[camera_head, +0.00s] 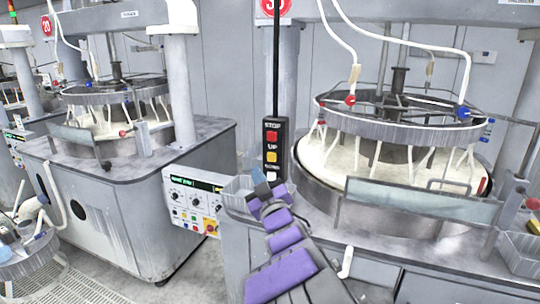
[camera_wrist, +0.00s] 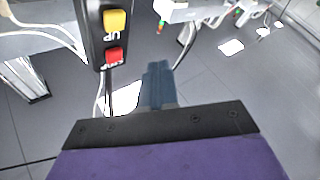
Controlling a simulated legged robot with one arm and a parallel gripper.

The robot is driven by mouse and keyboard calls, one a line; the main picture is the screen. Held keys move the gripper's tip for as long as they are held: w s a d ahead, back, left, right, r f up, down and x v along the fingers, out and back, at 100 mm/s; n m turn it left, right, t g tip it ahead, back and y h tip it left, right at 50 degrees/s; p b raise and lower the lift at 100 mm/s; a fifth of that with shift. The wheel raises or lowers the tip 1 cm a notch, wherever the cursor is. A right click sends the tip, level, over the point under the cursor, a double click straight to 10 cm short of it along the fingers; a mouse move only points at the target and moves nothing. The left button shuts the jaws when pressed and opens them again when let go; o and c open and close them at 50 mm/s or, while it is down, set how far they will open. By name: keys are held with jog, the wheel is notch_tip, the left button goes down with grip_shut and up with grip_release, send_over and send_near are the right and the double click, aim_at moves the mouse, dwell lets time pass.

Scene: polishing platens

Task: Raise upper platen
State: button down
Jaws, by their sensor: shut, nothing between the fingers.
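The hanging control box (camera_head: 271,150) is black, with a red STOP button (camera_head: 271,136), a yellow UP button (camera_head: 271,158) and a lower button partly hidden by my gripper. My gripper (camera_head: 264,181) is shut and empty, close to the box's lower end. In the wrist view my shut fingers (camera_wrist: 158,72) point up the picture, to the right of the box. There the yellow UP button (camera_wrist: 115,20) and red STOP button (camera_wrist: 114,55) appear upside down. I cannot tell whether the fingers touch the box. The right machine's upper ring (camera_head: 400,126) hangs over a pale round surface (camera_head: 350,160).
A second polishing machine (camera_head: 110,190) stands at left. A control panel (camera_head: 195,200) with knobs and a green display is left of my gripper. A clear guard (camera_head: 420,200) fronts the right machine. Grey floor lies between the machines.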

aim_at(272, 157)
jog(key=w, duration=0.2)
jog(key=w+d+p, duration=0.1)
jog(key=w, duration=0.1)
jog(key=w+d+p, duration=0.1)
jog(key=shift+w, duration=0.4)
jog(key=shift+d, duration=0.1)
dwell(1.7)
jog(key=shift+w+d+r+p, duration=0.1)
jog(key=shift+w+d+p, duration=0.1)
jog(key=shift+w+p, duration=0.15)
